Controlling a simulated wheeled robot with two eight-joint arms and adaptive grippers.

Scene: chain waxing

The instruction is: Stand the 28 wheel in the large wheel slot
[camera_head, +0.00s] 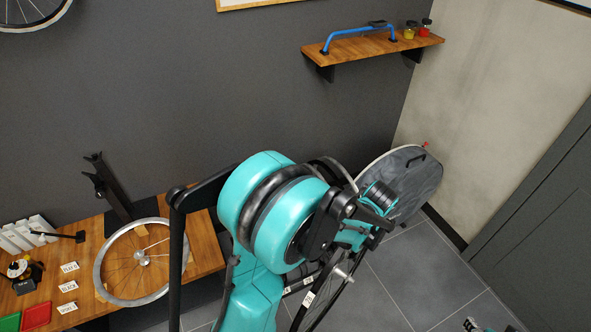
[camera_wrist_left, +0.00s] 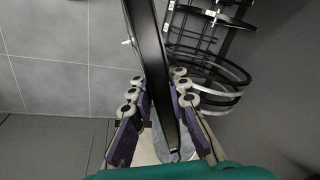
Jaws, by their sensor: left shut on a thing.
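My left gripper (camera_wrist_left: 158,77) is shut on a dark wheel rim (camera_wrist_left: 148,40), which runs between its purple finger pads in the left wrist view. I take this to be the 28 wheel; no number on it is readable there. A black rack (camera_wrist_left: 212,70) with several curved bars is to the right of the held rim, apart from the fingers. I cannot tell which of its slots is the large one. Part of a spoked wheel (camera_head: 308,298) with a white label shows low behind the arm.
A wooden bench (camera_head: 205,245) at left carries a silver spoked wheel (camera_head: 100,272), small white cards and red and green trays. A grey round case (camera_head: 420,182) leans by the wall. A wooden shelf (camera_head: 355,48) is on the wall.

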